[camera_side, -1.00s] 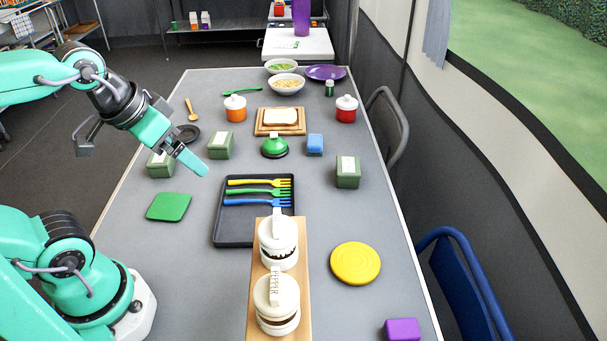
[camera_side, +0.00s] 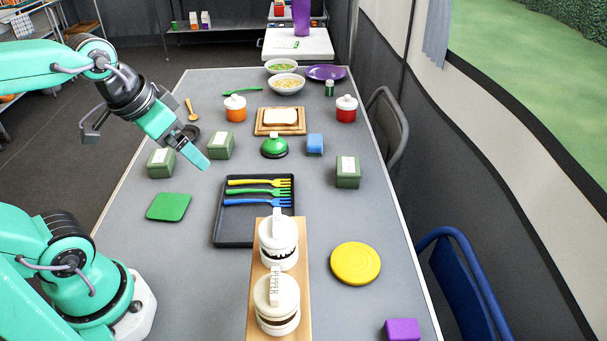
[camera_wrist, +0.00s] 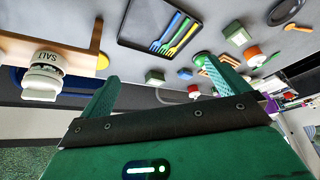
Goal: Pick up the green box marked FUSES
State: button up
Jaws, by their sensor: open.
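Three green boxes with white labels stand on the table in the side view: one at the left (camera_side: 160,164), one right of it (camera_side: 221,146), one at the right (camera_side: 348,174). Their label writing is too small to read, so I cannot tell which is FUSES. My gripper (camera_side: 204,163) is open and empty, above the table near the two left boxes. In the wrist view its two fingers (camera_wrist: 158,68) are apart with nothing held. Green boxes show beyond the fingers there, one between them (camera_wrist: 155,78) and one farther right (camera_wrist: 237,34).
A black tray (camera_side: 228,232) with coloured forks lies mid-table, beside a green square (camera_side: 168,207). A green bell (camera_side: 274,147), blue block (camera_side: 315,144) and orange pot (camera_side: 235,110) stand behind. White-lidded jars (camera_side: 277,300) stand on a wooden board in front.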

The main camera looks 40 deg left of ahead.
jog(key=w+a+f+m+g, duration=0.1)
jog(key=w+a+m+g, duration=0.1)
jog(key=w+a, duration=0.4)
jog(key=m+g, duration=0.3)
jog(key=m, duration=0.3)
send_over(160, 156)
jog(key=f, duration=1.5)
jog(key=shift+w+d, duration=0.2)
jog(key=shift+w, duration=0.1)
jog(key=shift+s+a+f, duration=0.1)
jog(key=shift+a+f, duration=0.1)
jog(key=shift+a, duration=0.1)
jog(key=shift+s+f, duration=0.15)
jog(key=shift+f, duration=3.75)
jog(key=c, duration=1)
jog(key=shift+r, duration=0.2)
